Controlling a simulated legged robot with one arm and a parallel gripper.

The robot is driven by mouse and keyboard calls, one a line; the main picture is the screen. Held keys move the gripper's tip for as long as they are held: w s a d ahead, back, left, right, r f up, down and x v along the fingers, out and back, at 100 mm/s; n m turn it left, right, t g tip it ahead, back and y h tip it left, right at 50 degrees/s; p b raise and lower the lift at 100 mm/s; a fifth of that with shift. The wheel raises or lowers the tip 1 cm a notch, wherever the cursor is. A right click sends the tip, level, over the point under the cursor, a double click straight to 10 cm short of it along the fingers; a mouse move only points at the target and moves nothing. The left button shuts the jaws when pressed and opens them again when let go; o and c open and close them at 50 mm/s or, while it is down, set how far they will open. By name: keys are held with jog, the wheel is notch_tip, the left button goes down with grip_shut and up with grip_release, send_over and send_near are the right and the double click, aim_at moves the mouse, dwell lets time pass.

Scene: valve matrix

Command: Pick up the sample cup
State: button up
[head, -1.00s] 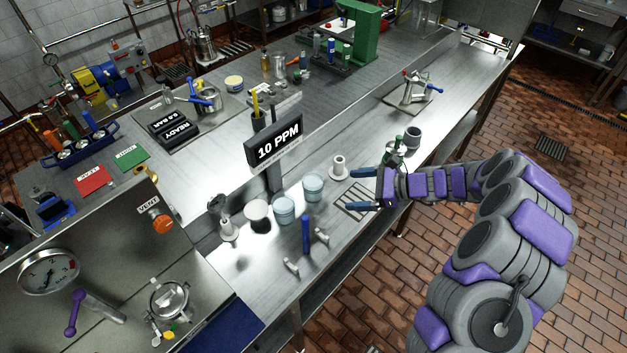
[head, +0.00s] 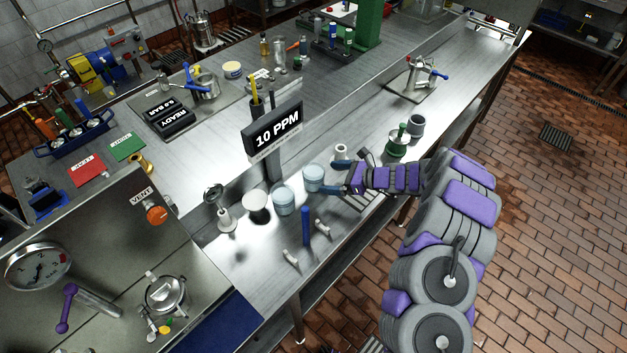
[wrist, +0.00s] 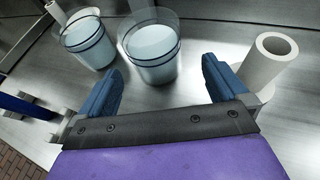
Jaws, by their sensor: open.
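Two clear cups with light blue contents stand upright side by side on the steel bench. The nearer-to-gripper cup (head: 313,179) also shows in the wrist view (wrist: 152,50), in front of the fingers. The other blue cup (head: 284,201) is to its left, and also left in the wrist view (wrist: 86,40). I cannot tell which one is the sample cup. My gripper (head: 333,176) is open and empty, its two blue fingers pointing at the nearer cup. In the wrist view the gripper (wrist: 160,75) has that cup just ahead, apparently not between the fingers.
A white hollow cylinder (wrist: 268,62) stands close beside the right finger. A white cup (head: 257,205), a blue upright handle (head: 305,226) and small white brackets (head: 322,228) are left of and below the cups. The 10 PPM display (head: 275,133) rises behind them.

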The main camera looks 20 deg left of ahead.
aim_at(323, 178)
jog(key=shift+x, duration=0.95)
jog(key=shift+s+a+f+b, duration=0.15)
jog(key=shift+a+f+b, duration=0.2)
jog(key=shift+a, duration=0.2)
jog(key=shift+b+x, duration=0.45)
jog(key=shift+x, duration=1.45)
jog(key=shift+s+d+r, duration=0.1)
jog(key=shift+s, duration=0.05)
jog(key=c, duration=1.2)
